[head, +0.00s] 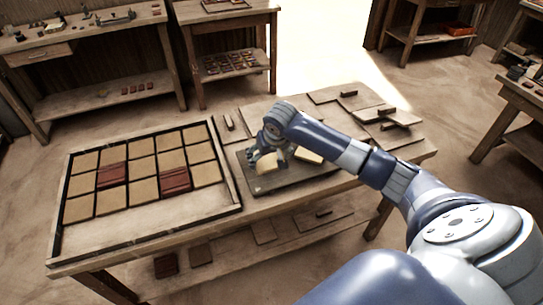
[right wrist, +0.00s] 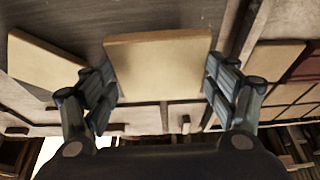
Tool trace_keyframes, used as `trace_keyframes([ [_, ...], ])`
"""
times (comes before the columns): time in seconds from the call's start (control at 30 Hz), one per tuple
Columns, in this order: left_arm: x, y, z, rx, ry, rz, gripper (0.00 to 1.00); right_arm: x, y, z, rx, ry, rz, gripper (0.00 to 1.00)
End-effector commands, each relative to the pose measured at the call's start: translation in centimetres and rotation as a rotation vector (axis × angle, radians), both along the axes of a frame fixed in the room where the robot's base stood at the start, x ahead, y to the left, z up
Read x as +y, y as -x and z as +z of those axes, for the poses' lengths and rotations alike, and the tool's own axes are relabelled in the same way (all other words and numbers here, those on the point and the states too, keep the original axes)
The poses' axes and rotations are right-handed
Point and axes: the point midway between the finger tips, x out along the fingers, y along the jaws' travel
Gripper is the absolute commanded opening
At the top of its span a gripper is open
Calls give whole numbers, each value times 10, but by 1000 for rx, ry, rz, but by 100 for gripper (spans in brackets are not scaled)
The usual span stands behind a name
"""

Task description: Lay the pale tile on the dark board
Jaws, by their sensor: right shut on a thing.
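My right gripper (head: 268,152) is over the dark board (head: 288,181), shut on a pale tile (head: 266,164). In the right wrist view the same tile (right wrist: 158,62) sits between the two fingers, one at each side edge. I cannot tell whether it touches the board or hangs just above it. A second pale tile (head: 309,156) is on the board to the right, partly hidden by my arm. It also shows at the left of the right wrist view (right wrist: 42,62). My left gripper is not in view.
A framed tray (head: 238,206) of tan and dark red tiles lies left of the board, with a bare strip along its front. Flat boards with handles (head: 378,112) lie at the table's back right. The board's front left part is bare.

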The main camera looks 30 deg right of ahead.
Motion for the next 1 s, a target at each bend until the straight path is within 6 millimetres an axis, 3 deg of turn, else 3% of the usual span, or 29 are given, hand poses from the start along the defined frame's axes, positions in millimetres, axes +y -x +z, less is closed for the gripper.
trace_keyframes([
  [0.27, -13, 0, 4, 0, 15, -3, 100, -18, -15, -1, 0, 0, -1, 31],
  [0.5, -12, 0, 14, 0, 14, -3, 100, -18, -14, -34, 1, 0, 1, 31],
  [0.9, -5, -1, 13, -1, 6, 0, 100, -17, -14, -41, 0, -1, 1, 31],
  [0.93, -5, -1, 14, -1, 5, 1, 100, -17, -14, -41, 1, -1, 1, 84],
  [1.0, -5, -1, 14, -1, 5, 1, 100, -17, -14, -41, 1, -1, 1, 99],
])
